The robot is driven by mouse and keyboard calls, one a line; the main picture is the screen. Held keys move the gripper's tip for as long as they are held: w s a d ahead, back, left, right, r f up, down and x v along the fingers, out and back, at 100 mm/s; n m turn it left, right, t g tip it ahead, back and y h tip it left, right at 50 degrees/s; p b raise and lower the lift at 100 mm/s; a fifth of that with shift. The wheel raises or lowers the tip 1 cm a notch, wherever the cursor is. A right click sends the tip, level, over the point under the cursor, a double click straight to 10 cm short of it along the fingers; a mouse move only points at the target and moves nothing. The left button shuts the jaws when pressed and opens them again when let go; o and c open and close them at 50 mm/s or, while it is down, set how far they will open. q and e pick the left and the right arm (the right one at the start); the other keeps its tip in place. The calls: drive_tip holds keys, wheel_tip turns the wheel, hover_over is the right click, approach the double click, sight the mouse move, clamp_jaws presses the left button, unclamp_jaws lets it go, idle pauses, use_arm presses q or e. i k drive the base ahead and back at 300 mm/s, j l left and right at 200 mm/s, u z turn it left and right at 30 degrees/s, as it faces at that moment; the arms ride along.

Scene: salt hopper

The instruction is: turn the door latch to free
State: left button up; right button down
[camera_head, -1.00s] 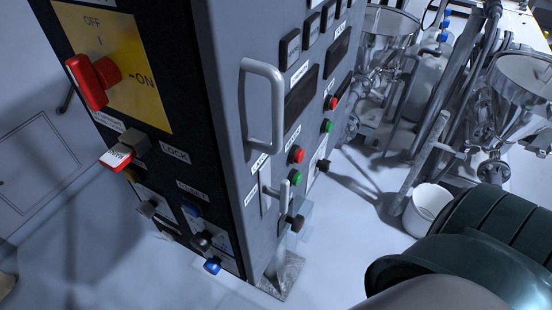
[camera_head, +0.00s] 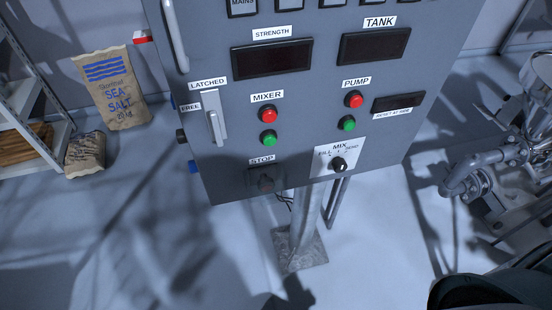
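The door latch (camera_head: 214,126) is a small light-grey lever on a plate at the left side of the grey cabinet door (camera_head: 230,175). The lever stands close to upright. A LATCHED label (camera_head: 207,84) sits above it and a FREE label (camera_head: 190,107) sits to its upper left. A long grey door handle (camera_head: 174,35) runs above the latch. Neither of my grippers is in view, and nothing touches the latch.
The door carries a red mixer button (camera_head: 268,115), a stop button (camera_head: 266,184) and a mix selector knob (camera_head: 339,164). A post (camera_head: 305,225) stands below. Salt sacks (camera_head: 112,88) and a shelf (camera_head: 28,110) are at left; pipework (camera_head: 490,170) is at right.

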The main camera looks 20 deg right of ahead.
sight(215, 118)
drive_tip(key=k+l, duration=0.45)
drive_tip(key=l, duration=0.25)
drive_tip(key=k+l, duration=0.25)
drive_tip(key=l+u, duration=0.05)
drive_tip(key=l, duration=0.1)
